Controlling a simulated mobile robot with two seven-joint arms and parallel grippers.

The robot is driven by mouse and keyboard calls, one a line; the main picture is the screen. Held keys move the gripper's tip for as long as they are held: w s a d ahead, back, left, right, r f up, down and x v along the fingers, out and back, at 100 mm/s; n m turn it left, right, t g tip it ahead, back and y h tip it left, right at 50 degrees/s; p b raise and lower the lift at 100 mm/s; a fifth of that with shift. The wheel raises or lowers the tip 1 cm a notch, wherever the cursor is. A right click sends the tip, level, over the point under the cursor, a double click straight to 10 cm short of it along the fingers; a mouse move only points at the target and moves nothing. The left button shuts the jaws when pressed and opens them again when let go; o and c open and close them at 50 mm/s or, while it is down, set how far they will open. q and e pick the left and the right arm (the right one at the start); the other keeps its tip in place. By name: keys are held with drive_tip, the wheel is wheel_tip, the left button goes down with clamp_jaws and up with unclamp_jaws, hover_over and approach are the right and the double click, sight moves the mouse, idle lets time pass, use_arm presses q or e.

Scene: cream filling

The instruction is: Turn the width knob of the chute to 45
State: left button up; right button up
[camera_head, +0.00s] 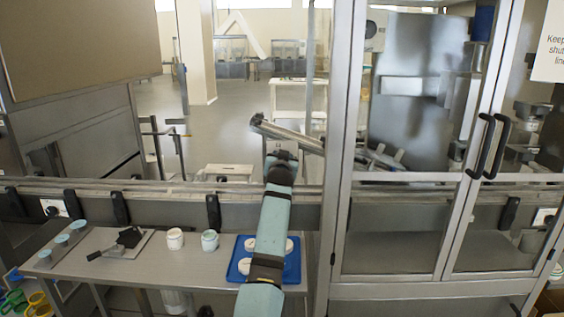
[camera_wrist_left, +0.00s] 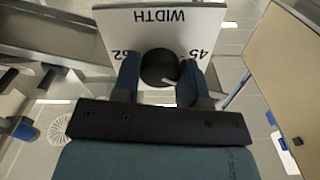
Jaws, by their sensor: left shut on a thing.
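In the left wrist view, the width knob (camera_wrist_left: 158,67) is a round black knob with a small light mark on its lower right. In the head view, my left arm reaches up the middle to the gripper (camera_head: 281,158) below a grey metal chute part (camera_head: 292,134). The knob is hidden there. My right gripper is not in view.
A metal table (camera_head: 142,268) holds a blue tray (camera_head: 236,268) with white pieces, two small jars (camera_head: 209,240) and a dark tool. A framed glass door (camera_head: 405,240) stands to the right. A metal rail (camera_head: 150,187) runs across the front.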

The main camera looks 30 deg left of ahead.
use_arm(q)
drive_tip(key=n+p, duration=0.2)
drive_tip(key=n, duration=0.7)
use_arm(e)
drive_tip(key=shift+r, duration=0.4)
use_arm(q)
drive_tip(key=o, duration=0.9)
drive_tip(key=shift+s, duration=0.1)
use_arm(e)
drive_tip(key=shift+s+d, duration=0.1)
